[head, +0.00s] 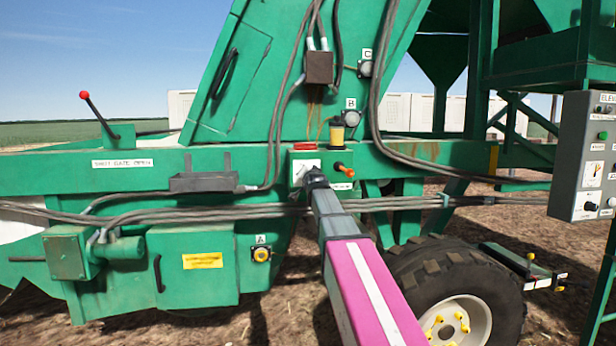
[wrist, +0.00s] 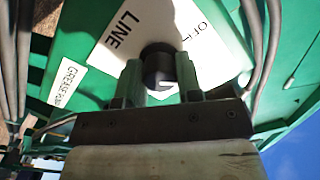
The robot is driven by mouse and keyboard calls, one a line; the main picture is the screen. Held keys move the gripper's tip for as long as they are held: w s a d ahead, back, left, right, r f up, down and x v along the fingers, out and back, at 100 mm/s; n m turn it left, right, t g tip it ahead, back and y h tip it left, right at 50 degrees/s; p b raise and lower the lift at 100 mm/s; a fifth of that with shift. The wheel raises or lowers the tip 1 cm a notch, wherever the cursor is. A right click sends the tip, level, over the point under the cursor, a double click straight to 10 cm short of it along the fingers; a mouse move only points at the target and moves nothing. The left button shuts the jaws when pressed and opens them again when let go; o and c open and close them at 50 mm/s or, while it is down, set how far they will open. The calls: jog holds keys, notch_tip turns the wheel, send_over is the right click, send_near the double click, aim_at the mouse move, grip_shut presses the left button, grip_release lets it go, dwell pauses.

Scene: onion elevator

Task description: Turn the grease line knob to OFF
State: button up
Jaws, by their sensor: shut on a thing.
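The black grease line knob (wrist: 158,66) sits on a white plate marked LINE and OFF (wrist: 118,32) in the wrist view. My gripper (wrist: 160,76) has one finger on each side of the knob and is shut on it. The knob's pointer is not clear, so I cannot tell its setting. In the head view, my gripper (head: 314,178) reaches the white plate (head: 302,166) on a green box; the arm and gripper hide the knob there.
An orange-tipped lever (head: 343,170) is just right of the plate, and a yellow-and-black cup (head: 336,133) stands above. Cables (head: 240,212) run across below. A grey control box (head: 585,155) is at the far right, and a tyre (head: 455,285) is below.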

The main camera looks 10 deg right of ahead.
jog(key=n, duration=0.5)
jog(key=shift+n, duration=0.3)
jog(key=shift+a+f+n, duration=0.1)
jog(key=shift+n, duration=2.1)
jog(key=o, duration=0.9)
jog(key=shift+o, duration=0.2)
jog(key=shift+s, duration=0.1)
jog(key=s, duration=1)
jog(key=shift+s, duration=0.35)
